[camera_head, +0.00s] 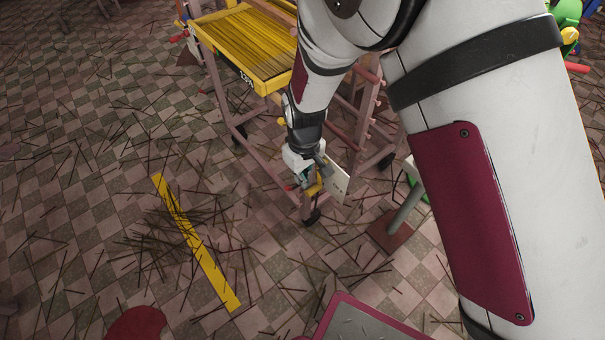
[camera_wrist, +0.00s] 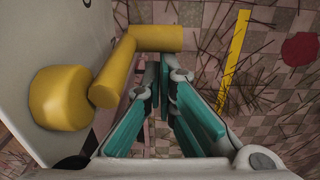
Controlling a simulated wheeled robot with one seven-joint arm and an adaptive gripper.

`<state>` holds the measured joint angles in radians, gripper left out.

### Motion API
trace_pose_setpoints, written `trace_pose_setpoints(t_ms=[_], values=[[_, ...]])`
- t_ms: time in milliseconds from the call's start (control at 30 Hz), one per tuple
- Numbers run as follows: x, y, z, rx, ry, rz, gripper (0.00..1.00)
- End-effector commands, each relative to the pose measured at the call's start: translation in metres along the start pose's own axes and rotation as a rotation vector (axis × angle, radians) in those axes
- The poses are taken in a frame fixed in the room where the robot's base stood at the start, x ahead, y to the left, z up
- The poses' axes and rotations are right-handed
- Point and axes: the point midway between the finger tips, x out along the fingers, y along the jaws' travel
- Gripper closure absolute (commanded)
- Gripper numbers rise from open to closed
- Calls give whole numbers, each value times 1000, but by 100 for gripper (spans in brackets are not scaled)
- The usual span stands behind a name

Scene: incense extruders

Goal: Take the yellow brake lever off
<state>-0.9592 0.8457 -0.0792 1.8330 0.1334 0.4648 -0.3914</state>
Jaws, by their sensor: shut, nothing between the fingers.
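The yellow brake lever (camera_wrist: 112,75) is on a pale panel (camera_wrist: 50,40) in the wrist view, with a thick round hub at left and a bent arm ending in a horizontal handle. In the head view the lever (camera_head: 314,188) is a small yellow patch beside the pale panel (camera_head: 338,183), partly hidden by my gripper (camera_head: 304,178). In the wrist view my gripper (camera_wrist: 165,72) has its teal-padded fingers together at the tips with nothing between them. The tips are right by the lever's handle; I cannot tell if they touch it.
A wooden cart frame (camera_head: 222,84) carries a yellow tray (camera_head: 213,24) of dark sticks behind my gripper. A grey-green post (camera_head: 407,208) stands right of the panel. Sticks litter the checkered floor around a yellow floor stripe (camera_head: 219,271). The floor at left is otherwise open.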

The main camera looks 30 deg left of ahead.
Motion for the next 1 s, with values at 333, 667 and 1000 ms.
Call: trace_pose_setpoints(t_ms=[333, 667, 1000], values=[[3, 0, 15, 1, -2, -2, 100], [6, 0, 32, 2, -262, 0, 100], [4, 4, 50, 9, -289, 1, 100]])
